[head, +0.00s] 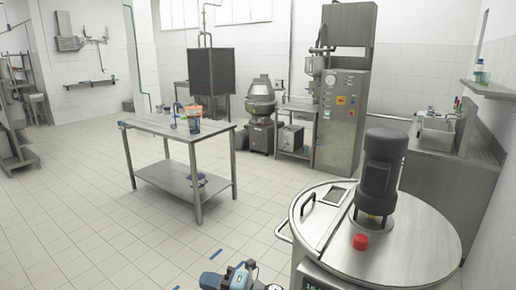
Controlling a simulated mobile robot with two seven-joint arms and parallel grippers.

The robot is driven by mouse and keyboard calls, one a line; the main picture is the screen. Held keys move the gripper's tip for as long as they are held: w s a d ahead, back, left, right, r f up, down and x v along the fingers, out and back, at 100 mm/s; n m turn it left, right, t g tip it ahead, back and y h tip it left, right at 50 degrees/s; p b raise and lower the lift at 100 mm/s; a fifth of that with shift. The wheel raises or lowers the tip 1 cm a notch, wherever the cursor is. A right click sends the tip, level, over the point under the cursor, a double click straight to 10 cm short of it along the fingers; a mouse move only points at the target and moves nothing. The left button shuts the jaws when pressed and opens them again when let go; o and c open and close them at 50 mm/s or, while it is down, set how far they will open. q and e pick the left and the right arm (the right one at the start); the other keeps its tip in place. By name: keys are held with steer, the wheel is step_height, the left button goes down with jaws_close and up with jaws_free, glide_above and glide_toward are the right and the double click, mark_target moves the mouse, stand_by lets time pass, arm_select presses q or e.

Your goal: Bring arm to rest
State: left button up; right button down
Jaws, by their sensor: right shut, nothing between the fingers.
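My right gripper (246,270) shows at the bottom edge of the head view, partly cut off by the frame. It is shut with nothing between its fingers. It is in front of and to the left of a large round steel machine and touches nothing that I can see. My left gripper is not in view.
The round steel machine (410,245), with a dark motor and red knob (360,242) on top, fills the lower right. A steel table (150,124) holding cups (193,116) stands at mid left. Tiled floor (90,230) is clear at lower left.

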steer(key=s+d+f+m+t+h+b, duration=0.2)
steer(key=s+d+f+m+t+h, duration=0.4)
steer(key=d+f+m, duration=0.45)
steer(key=s+d+f+m+t+h+b, duration=0.1)
steer(key=s+d+f+m+t+h, duration=0.6)
steer(key=m, duration=0.7)
steer(key=s+d+f+m+g+h+b, duration=0.1)
steer(key=s+d+f+m+g, duration=0.25)
steer(key=s+d, duration=0.35)
steer(key=s+d+f+m+g+h+b, duration=0.1)
steer(key=s+d+f+m+g+h, duration=0.2)
steer(key=s+d, duration=0.4)
step_height(320, 180, up, 12)
steer(key=s+y+p, duration=0.1)
steer(key=p, duration=1.4)
steer(key=shift+s+d, duration=0.2)
steer(key=shift+d, duration=0.05)
